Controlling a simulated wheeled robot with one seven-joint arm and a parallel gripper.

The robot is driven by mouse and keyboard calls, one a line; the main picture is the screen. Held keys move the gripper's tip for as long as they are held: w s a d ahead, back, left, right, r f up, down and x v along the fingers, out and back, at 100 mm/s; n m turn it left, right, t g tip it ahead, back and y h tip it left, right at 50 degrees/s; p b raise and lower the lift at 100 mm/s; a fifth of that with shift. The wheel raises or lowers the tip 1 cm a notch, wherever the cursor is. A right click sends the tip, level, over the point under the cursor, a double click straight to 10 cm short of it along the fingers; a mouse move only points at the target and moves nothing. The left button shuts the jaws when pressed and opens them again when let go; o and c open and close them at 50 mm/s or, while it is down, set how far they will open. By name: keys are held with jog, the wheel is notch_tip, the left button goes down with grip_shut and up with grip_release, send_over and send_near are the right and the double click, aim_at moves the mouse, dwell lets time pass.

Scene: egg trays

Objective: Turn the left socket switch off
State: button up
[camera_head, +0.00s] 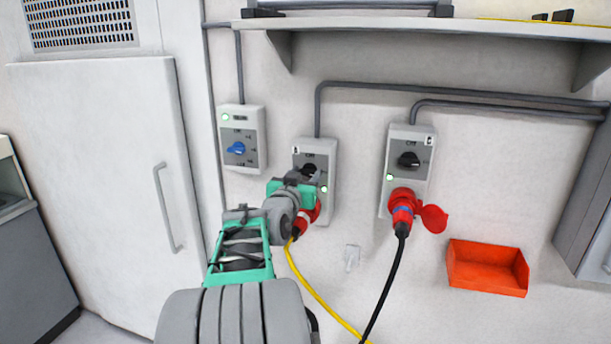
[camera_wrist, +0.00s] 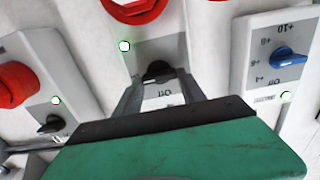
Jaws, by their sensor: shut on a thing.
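The left socket box (camera_head: 325,150) is a grey wall unit with a black rotary switch (camera_head: 309,170), a lit green lamp and a red plug (camera_head: 306,216) below. My gripper (camera_head: 306,181) is at its front and partly hides the switch and panel. In the wrist view, my gripper's fingers (camera_wrist: 158,82) stand on either side of the switch (camera_wrist: 157,70) and are shut on it. The left socket's green lamp (camera_wrist: 124,46) is lit there. The switch's exact angle is hard to read.
The right socket box (camera_head: 423,147) has its own black switch and red plug (camera_head: 402,201) with a black cable. A blue-knob box (camera_head: 241,118) hangs to the left. A shelf (camera_head: 400,27) is above; an orange bin (camera_head: 488,282) is lower right. A yellow cable (camera_head: 318,297) hangs below.

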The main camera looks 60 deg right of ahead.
jog(key=c, duration=0.3)
jog(key=shift+c, duration=0.2)
jog(key=shift+f+n+b, duration=0.1)
jog(key=shift+n+b, duration=0.2)
jog(key=shift+b, duration=0.05)
jog(key=n+b, duration=0.2)
jog(key=n, duration=0.1)
jog(key=shift+w+f+n+b, duration=0.1)
jog(key=shift+f+n+b, duration=0.05)
jog(key=shift+n+b, duration=0.2)
jog(key=n+b, duration=0.2)
jog(key=n, duration=0.2)
jog(key=n+b, duration=0.1)
jog(key=n, duration=0.4)
jog(key=shift+w, duration=0.1)
jog(key=n, duration=0.4)
jog(key=shift+n, duration=0.25)
